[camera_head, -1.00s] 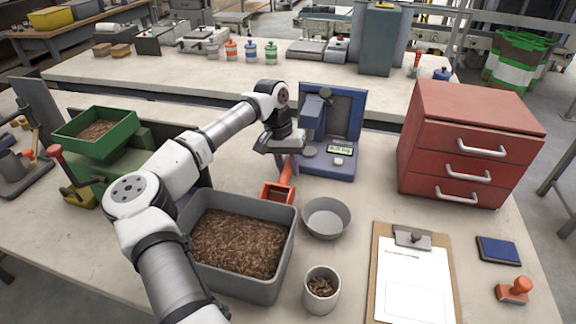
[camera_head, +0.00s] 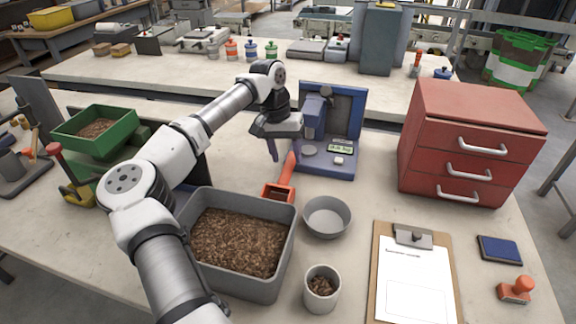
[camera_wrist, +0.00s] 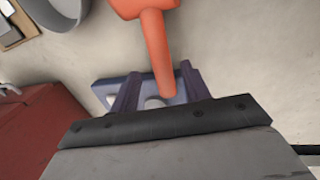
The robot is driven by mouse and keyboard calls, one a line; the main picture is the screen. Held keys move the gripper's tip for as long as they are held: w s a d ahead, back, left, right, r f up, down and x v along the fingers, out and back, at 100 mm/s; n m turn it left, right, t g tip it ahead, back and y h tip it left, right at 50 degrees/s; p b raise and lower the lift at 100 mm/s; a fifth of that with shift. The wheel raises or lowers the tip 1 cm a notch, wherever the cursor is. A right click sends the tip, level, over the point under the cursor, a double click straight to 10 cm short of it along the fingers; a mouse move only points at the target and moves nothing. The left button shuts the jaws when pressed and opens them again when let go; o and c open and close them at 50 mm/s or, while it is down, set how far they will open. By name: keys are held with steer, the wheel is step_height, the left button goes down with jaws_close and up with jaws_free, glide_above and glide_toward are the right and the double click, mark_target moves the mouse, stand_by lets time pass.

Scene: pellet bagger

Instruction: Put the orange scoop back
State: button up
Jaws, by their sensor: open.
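The orange scoop (camera_head: 282,184) lies on the table between the grey pellet bin and the blue machine. Its handle points back toward the machine and its square cup is at the front. My gripper (camera_head: 274,152) is open and empty, raised above the table just left of the handle. In the wrist view the scoop (camera_wrist: 157,45) runs down from the top edge, and its handle end lies between the two fingers of my gripper (camera_wrist: 158,88) in the picture. The fingers do not grip it.
The grey bin (camera_head: 290,240) of brown pellets stands in front of the scoop, with a grey bowl (camera_head: 327,230) to its right. The blue machine (camera_head: 340,168) stands close behind. A red drawer cabinet (camera_head: 420,150) and a clipboard (camera_head: 378,290) are at the right. A green tray (camera_head: 130,128) is at the left.

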step_height(320, 180, up, 8)
steer(key=a+b, duration=0.1)
steer(key=shift+w+a+r, duration=0.15)
steer(key=shift+w+a, duration=0.1)
steer(key=shift+w, duration=0.1)
